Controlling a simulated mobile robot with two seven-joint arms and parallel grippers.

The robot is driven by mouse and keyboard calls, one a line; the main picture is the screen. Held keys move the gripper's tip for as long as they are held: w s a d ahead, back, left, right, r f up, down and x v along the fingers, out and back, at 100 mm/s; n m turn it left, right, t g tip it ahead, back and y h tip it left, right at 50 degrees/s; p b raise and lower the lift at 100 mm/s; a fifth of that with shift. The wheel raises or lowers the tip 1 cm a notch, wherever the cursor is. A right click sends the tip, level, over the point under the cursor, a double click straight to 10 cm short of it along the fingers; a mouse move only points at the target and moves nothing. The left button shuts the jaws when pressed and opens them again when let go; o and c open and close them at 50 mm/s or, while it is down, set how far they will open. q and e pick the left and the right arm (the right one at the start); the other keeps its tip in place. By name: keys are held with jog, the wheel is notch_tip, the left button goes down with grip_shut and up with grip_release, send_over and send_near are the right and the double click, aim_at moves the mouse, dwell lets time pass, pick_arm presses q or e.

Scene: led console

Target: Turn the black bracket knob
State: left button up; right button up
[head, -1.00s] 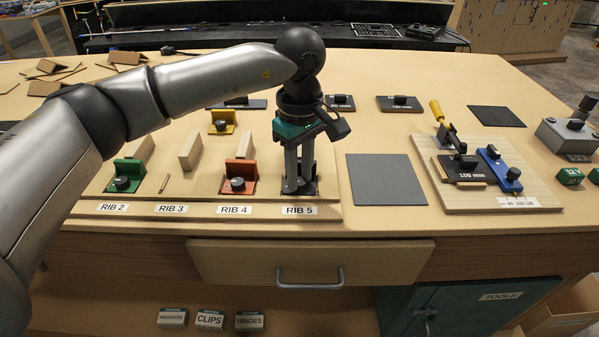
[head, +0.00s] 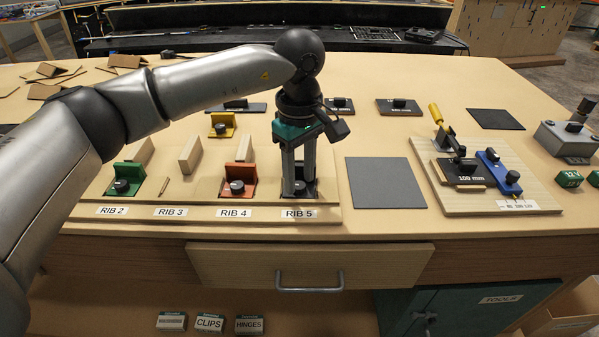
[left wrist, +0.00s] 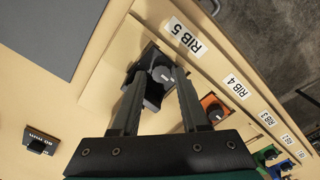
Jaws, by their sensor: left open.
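The black bracket sits at the RIB 5 place of the wooden board, at the end of the row. Its round black knob (head: 299,188) shows between my fingers. In the left wrist view the knob (left wrist: 162,73) lies between the two fingertips, with the black bracket (left wrist: 153,98) beside it. My left gripper (head: 299,190) points straight down over the knob. Its fingers are apart, one on each side, and it also shows in the left wrist view (left wrist: 160,72). I cannot tell whether a finger touches the knob. My right gripper is not in view.
An orange bracket (head: 239,183) stands just left at RIB 4, and a green one (head: 127,178) at RIB 2. A yellow bracket (head: 222,122) is behind. A dark flat mat (head: 385,184) lies right of the board, then a wooden fixture (head: 447,201) with a yellow-handled clamp.

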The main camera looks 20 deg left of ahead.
aim_at(300, 184)
pick_arm(q)
notch_tip(300, 184, up, 15)
jog(key=p, duration=0.2)
jog(key=shift+r, duration=0.15)
dwell(0.3)
